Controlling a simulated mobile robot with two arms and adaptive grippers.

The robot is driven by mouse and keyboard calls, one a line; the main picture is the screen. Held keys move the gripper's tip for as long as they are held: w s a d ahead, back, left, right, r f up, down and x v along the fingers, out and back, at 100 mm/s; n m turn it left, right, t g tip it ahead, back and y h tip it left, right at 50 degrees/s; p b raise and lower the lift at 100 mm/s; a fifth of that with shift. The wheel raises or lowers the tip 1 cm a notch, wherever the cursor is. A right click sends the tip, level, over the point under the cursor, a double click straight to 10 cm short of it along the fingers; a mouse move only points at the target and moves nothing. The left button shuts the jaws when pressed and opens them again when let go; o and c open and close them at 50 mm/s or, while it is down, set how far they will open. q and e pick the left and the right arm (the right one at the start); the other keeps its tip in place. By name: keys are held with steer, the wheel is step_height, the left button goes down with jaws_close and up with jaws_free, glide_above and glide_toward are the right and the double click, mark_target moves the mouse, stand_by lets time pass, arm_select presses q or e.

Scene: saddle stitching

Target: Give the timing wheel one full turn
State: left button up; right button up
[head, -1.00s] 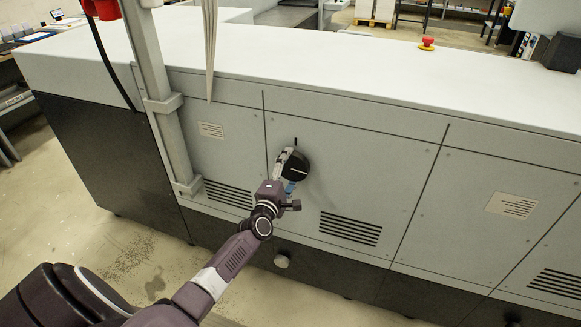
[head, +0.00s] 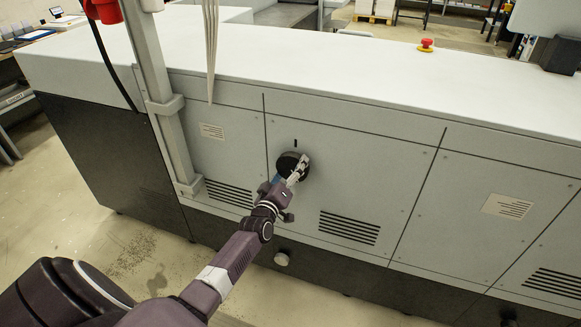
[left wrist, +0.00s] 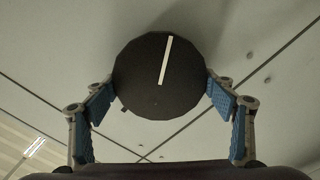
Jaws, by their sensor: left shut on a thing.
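The timing wheel (head: 285,163) is a round black disc on the machine's light grey front panel. In the left wrist view the wheel (left wrist: 140,80) fills the space between my fingers, and a white line on its face tilts slightly right of upright. My left gripper (left wrist: 160,85) is shut on the wheel, with one blue-padded finger against each side. In the head view my left gripper (head: 295,172) covers the wheel's lower right part, and the white line is hidden there. A short black mark (head: 295,143) is on the panel above the wheel. My right gripper is out of view.
Vent slots (head: 349,227) lie below and right of the wheel. A grey post (head: 166,125) stands left of it. A red emergency button (head: 426,44) is on the machine's top. The panel around the wheel is clear.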

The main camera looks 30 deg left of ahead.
arm_select(q)
steer(key=m, duration=0.5)
steer(key=shift+d+f+m+p, duration=0.1)
steer(key=shift+d+m+p, duration=0.05)
steer(key=shift+m+p, duration=0.2)
stand_by(0.4)
steer(key=o, duration=1.1)
steer(key=shift+o, duration=0.2)
steer(key=v, duration=1.2)
